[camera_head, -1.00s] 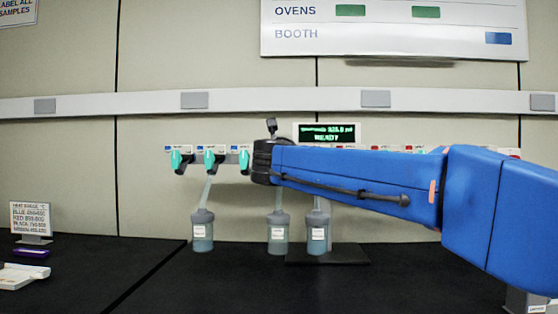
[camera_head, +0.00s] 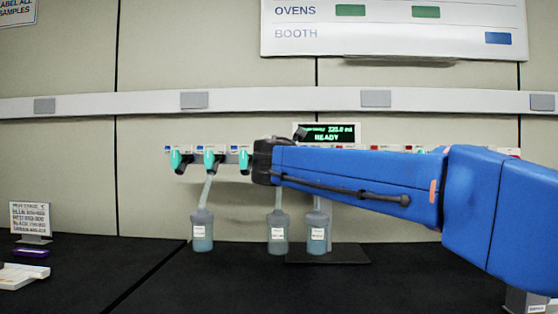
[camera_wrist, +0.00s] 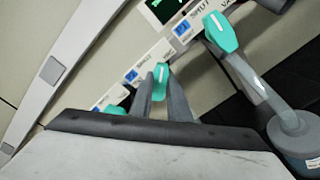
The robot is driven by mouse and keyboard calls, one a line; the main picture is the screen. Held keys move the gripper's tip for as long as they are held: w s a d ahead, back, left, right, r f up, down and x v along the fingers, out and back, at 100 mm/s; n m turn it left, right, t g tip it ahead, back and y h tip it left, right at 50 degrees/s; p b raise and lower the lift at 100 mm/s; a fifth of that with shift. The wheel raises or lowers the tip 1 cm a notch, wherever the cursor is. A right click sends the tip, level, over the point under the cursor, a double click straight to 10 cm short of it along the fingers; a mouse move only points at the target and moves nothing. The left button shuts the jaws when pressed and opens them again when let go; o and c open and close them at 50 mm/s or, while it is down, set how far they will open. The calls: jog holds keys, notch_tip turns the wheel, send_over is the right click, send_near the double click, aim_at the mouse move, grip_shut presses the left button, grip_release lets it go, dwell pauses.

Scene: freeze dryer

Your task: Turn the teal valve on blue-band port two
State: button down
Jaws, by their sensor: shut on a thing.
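In the wrist view, my gripper (camera_wrist: 160,92) is shut on a teal valve handle (camera_wrist: 160,80), with one grey finger on each side. This handle lies at a different angle from the neighbouring teal valve (camera_wrist: 221,32) at upper right. Part of another teal valve (camera_wrist: 117,110) shows at lower left, mostly behind my gripper. In the head view, teal valves (camera_head: 176,161), (camera_head: 209,160) and (camera_head: 244,161) stand in a row at left. My wrist hides the held valve and the fingertips there.
Bottles (camera_head: 202,231), (camera_head: 278,233) and (camera_head: 317,233) hang or stand below the ports, some with visible tubes. A green-text display (camera_head: 327,134) reads READY above my arm. A small sign (camera_head: 31,218) stands at left. The black bench between is largely clear.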

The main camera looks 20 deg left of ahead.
jog(key=shift+m, duration=0.9)
jog(key=c, duration=1.7)
grip_release()
jog(key=shift+s, duration=0.1)
jog(key=v, duration=1.7)
jog(key=shift+s+f, duration=0.1)
